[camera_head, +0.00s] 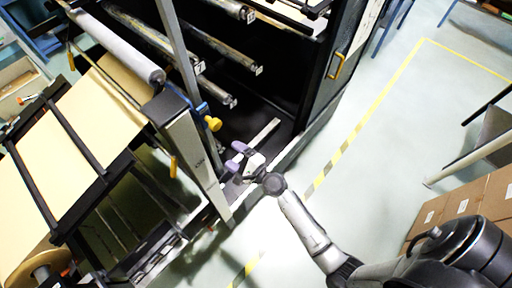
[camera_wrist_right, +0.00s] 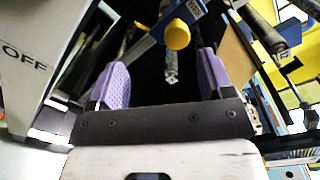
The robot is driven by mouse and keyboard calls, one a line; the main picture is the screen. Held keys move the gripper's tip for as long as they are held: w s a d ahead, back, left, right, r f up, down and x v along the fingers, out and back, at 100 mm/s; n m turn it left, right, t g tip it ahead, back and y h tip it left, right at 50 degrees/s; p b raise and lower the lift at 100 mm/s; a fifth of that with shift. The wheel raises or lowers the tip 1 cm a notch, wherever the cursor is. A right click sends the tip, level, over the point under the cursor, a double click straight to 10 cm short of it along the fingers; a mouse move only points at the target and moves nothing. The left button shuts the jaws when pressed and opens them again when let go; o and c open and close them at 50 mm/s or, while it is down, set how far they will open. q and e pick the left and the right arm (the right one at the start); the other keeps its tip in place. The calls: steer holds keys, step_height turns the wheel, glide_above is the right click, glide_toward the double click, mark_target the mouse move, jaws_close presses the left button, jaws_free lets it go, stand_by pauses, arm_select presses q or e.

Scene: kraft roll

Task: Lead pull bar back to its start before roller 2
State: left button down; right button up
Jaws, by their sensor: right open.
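My right gripper (camera_head: 236,157) is open beside the machine's side post, with its purple fingers pointing into the dark frame. In the right wrist view its fingers (camera_wrist_right: 163,80) stand wide apart with nothing gripped. A yellow knob (camera_head: 213,123) on a blue part sits above and beyond the fingers; it also shows in the wrist view (camera_wrist_right: 177,34), apart from them. Several rollers (camera_head: 222,48) with small end labels lie behind; I cannot read which is roller 2. I cannot tell which part is the pull bar. My left gripper is not in view.
The grey side post (camera_head: 196,150) stands close left of my right gripper. A dark cabinet door with a yellow handle (camera_head: 335,66) is at the upper right. Kraft paper (camera_head: 70,150) lies over the frame at left. Cardboard boxes (camera_head: 458,208) stand at right; the floor between is clear.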

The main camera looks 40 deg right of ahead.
mark_target(217, 127)
steer(key=w+m, duration=0.1)
steer(key=w, duration=0.3)
steer(key=w+d+m+h+b, duration=0.1)
steer(key=w, duration=0.3)
steer(key=w+d+f+m+h+b, duration=0.1)
steer(key=w+m, duration=0.1)
steer(key=w, duration=0.2)
steer(key=shift+w+t, duration=0.25)
steer(key=shift+t, duration=0.15)
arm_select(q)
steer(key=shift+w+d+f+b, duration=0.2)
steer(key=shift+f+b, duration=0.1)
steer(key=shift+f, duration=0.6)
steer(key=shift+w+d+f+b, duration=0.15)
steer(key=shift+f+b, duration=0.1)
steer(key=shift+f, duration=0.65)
arm_select(e)
steer(key=shift+w, duration=1.35)
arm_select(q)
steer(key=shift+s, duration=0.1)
arm_select(e)
steer(key=shift+a, duration=0.1)
steer(key=shift+c, duration=0.3)
